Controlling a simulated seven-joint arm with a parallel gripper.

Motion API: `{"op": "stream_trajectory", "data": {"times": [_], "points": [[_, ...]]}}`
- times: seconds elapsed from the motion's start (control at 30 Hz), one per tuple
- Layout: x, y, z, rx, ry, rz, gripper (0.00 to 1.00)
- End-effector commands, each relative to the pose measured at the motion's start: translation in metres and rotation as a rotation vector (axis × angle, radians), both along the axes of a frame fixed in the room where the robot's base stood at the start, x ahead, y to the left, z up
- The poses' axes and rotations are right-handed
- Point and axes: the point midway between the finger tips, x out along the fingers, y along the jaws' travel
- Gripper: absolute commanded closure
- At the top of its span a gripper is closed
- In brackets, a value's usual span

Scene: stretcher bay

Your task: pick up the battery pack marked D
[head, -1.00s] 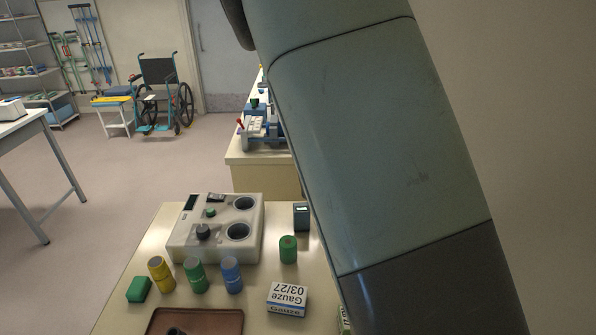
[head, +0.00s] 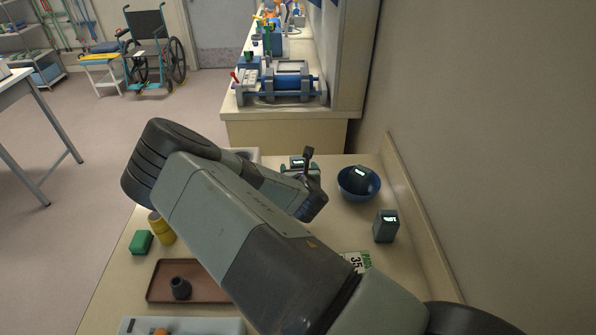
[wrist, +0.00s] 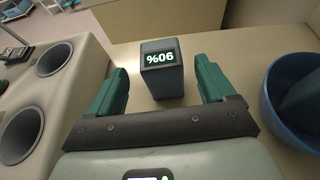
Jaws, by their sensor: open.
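A dark grey battery pack (wrist: 161,80) stands upright on the counter in the wrist view, its display showing 90% upside down. My gripper (wrist: 160,68) is open, with one green finger on each side of this pack and gaps between; the pack is not held. In the head view my gripper (head: 300,172) is at the same pack (head: 298,162), partly hidden by my arm. A second pack (head: 362,177) leans in a blue bowl (head: 345,190), and a third pack (head: 386,228) stands at the right. I can read no letter D on any pack.
The bowl (wrist: 275,95) is close to the right of my gripper. A pale block with round wells (wrist: 70,80) is close on the left. A brown tray (head: 160,270), a yellow cylinder (head: 161,229) and a green block (head: 142,242) are at the left. A wall bounds the right.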

Motion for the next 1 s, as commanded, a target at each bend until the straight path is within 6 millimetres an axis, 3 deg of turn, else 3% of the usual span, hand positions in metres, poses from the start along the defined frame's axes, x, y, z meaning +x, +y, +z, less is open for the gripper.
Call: {"op": "stream_trajectory", "data": {"times": [0.5,0.83,1.0], "points": [[0.053,0.002,-0.027,0.002,0.0,-0.002,0.17],[0.06,0.002,-0.03,0.002,0.001,-0.002,0.17],[0.059,0.002,-0.03,0.002,0.001,-0.002,0.42]]}}
